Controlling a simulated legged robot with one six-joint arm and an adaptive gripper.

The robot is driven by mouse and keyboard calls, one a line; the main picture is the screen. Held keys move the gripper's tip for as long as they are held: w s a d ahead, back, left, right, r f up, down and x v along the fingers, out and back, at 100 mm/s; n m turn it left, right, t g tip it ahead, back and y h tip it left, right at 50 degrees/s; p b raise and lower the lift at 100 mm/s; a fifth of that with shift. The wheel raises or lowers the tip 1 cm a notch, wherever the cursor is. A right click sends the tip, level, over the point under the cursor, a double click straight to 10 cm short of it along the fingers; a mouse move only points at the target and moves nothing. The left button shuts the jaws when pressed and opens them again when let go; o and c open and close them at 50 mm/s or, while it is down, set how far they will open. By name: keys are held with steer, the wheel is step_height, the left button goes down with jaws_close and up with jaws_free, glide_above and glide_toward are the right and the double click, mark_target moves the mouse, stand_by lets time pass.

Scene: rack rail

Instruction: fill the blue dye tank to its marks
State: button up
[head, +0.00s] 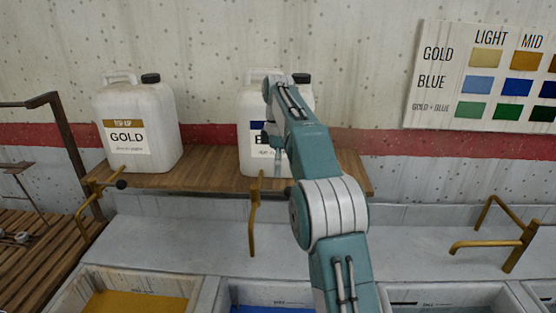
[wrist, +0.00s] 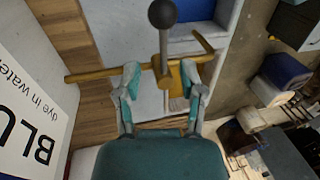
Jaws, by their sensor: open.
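The blue jug (head: 246,130) stands on the shelf, partly hidden behind my arm. Its label (wrist: 35,115) fills the left of the wrist view. Its brass tap (head: 254,215) hangs down in front, over the tank row. The blue tank (head: 265,309) shows blue liquid at the bottom edge of the head view, mostly cut off; its marks cannot be read. In the wrist view my gripper (wrist: 160,70) is open, with one finger on each side of the tap handle's stem. The handle's dark ball knob (wrist: 163,13) sticks out beyond the fingertips. Contact cannot be told.
The gold jug (head: 140,135) stands left on the wooden shelf (head: 210,180); its tap (head: 95,205) hangs over the gold tank (head: 135,304). A third tank (head: 450,299) lies right, near another brass pipe (head: 515,245). A colour chart (head: 440,70) hangs on the wall.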

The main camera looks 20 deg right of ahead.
steer(key=shift+w+d+r, duration=0.1)
steer(key=shift+w+r, duration=0.05)
steer(key=shift+r, duration=0.45)
steer(key=shift+w+r, duration=0.1)
steer(key=shift+r, duration=0.5)
steer(key=shift+r, duration=0.1)
steer(key=s+a+r+m+t, duration=0.2)
steer(key=s+a+r+m, duration=0.1)
steer(key=s, duration=0.5)
steer(key=s+a+r+m+t, duration=0.2)
steer(key=s+r+m, duration=0.15)
steer(key=s, duration=0.35)
steer(key=s+a+f+m+t, duration=0.1)
steer(key=s+f+m, duration=0.2)
steer(key=s+f, duration=0.3)
steer(key=s+a+f+m+t, duration=0.1)
steer(key=s+f+m, duration=0.3)
steer(key=s, duration=1)
step_height(320, 180, down, 4)
steer(key=shift+s+a+r+t+h, duration=0.2)
steer(key=shift+a+t+h, duration=0.2)
steer(key=shift+t, duration=0.4)
steer(key=shift+w, duration=0.1)
